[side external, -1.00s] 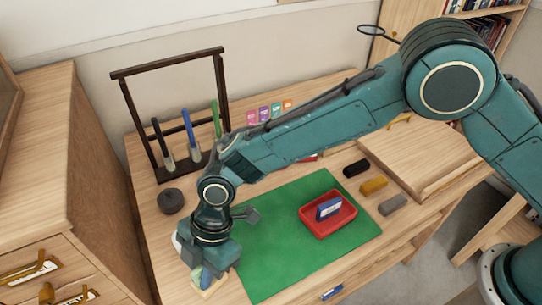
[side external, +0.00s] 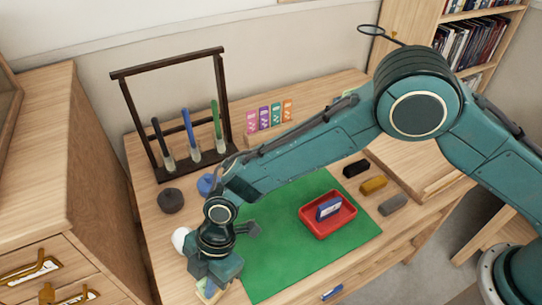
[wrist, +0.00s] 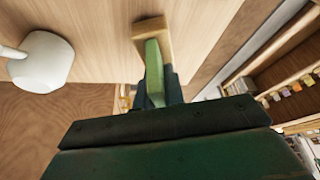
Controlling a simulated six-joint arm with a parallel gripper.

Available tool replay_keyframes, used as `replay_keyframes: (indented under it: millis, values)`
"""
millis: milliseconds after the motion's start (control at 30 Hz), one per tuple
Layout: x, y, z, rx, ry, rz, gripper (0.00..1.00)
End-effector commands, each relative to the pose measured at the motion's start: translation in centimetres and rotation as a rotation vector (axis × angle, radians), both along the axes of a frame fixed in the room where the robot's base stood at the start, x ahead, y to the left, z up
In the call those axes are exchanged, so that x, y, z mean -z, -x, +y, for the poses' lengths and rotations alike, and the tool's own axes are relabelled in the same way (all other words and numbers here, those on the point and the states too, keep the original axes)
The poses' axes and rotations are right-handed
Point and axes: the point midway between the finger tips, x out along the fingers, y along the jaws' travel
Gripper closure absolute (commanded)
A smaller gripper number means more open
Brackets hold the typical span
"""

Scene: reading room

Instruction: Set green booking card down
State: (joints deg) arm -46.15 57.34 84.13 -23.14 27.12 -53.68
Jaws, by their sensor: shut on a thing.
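My gripper (side external: 214,274) is low at the desk's front left, beside the green mat. In the wrist view my gripper (wrist: 160,92) is shut on a piece with a narrow green upper part and a pale wooden block at its end (wrist: 153,60). In the side view only a little of this held piece (side external: 208,291) shows under the jaws; I cannot tell whether it touches the desk. It does not look like a flat card. A teal-green card (side external: 276,115) stands in a small wooden holder at the back, between a purple and an orange card.
The green mat (side external: 275,255) bears a red tray (side external: 322,232) with a blue-and-white item. A white rounded object (side external: 180,239) is close to my gripper. A dark rack (side external: 168,68) holds upright tools behind. Black, yellow and grey blocks (side external: 373,185) lie right of the mat.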

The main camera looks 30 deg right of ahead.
Motion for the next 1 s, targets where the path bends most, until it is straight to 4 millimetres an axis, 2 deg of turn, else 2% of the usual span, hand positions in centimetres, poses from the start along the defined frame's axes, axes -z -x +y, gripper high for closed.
replay_keyframes:
  millis: [167,200,300,733,1000]
  values:
    - [0.2,0.0,0.0,0.000,0.000,0.000,1.00]
    - [0.3,0.0,0.0,0.000,0.000,0.000,0.87]
    - [0.3,0.0,0.0,0.000,0.000,0.000,0.68]
    - [-0.1,0.0,0.0,0.000,0.000,0.000,0.68]
    - [-2.3,-0.4,-0.8,0.001,-0.003,-0.002,0.68]
